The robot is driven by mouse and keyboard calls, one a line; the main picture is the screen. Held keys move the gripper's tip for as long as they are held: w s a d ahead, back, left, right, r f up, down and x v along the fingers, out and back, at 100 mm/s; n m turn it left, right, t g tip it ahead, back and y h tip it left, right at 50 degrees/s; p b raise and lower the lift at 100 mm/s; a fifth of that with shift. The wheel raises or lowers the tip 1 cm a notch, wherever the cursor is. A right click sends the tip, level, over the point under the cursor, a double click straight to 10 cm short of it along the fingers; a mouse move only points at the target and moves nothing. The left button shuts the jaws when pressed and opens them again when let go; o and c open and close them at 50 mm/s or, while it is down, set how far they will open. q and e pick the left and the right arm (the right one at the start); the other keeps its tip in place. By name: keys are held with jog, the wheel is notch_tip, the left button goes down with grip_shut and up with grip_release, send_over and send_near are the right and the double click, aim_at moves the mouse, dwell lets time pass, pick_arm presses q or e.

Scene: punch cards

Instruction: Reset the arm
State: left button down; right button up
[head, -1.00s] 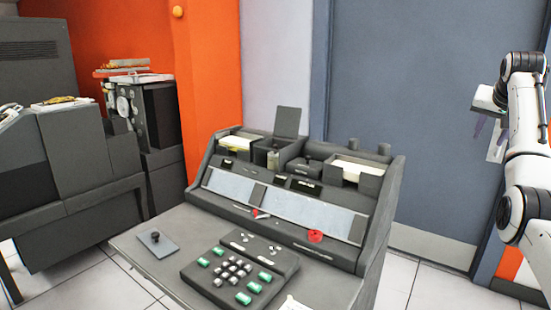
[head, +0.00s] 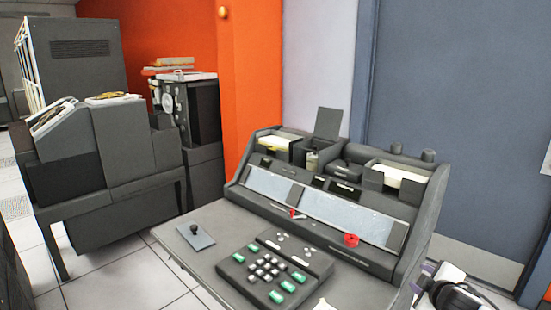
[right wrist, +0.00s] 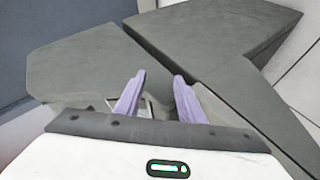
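My right gripper shows at the lower right edge of the head view (head: 428,268), low beside the right end of the card punch machine (head: 425,215). Only a bit of its purple fingers shows there, with a white and black arm part next to it. In the right wrist view the two purple fingers (right wrist: 157,98) stand apart with nothing held between them. Dark grey panels lie beyond them. My left gripper is not in view.
The desk (head: 190,255) holds a keypad (head: 265,268) with green and grey keys and a small plate (head: 195,237) with a dark knob. A grey machine (head: 120,150) stands at the left. Tiled floor (head: 95,285) shows between them. A blue-grey wall (head: 460,100) stands behind.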

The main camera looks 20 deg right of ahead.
jog(key=s+a+f+n+g+y, duration=0.15)
jog(key=s+a+f+y, duration=0.25)
jog(key=s+a+f, duration=0.55)
jog(key=s+a+f+n+g+y, duration=0.1)
jog(key=s+a+f+n+y, duration=0.2)
jog(key=s+a+f, duration=0.7)
jog(key=s+a+r+m+t+y, duration=0.1)
jog(key=a+m, duration=0.7)
jog(key=a, duration=1.4)
jog(key=shift+s+a+r+y, duration=0.35)
jog(key=shift+s+r+y, duration=0.15)
jog(key=shift+r, duration=0.2)
jog(key=shift+c, duration=0.6)
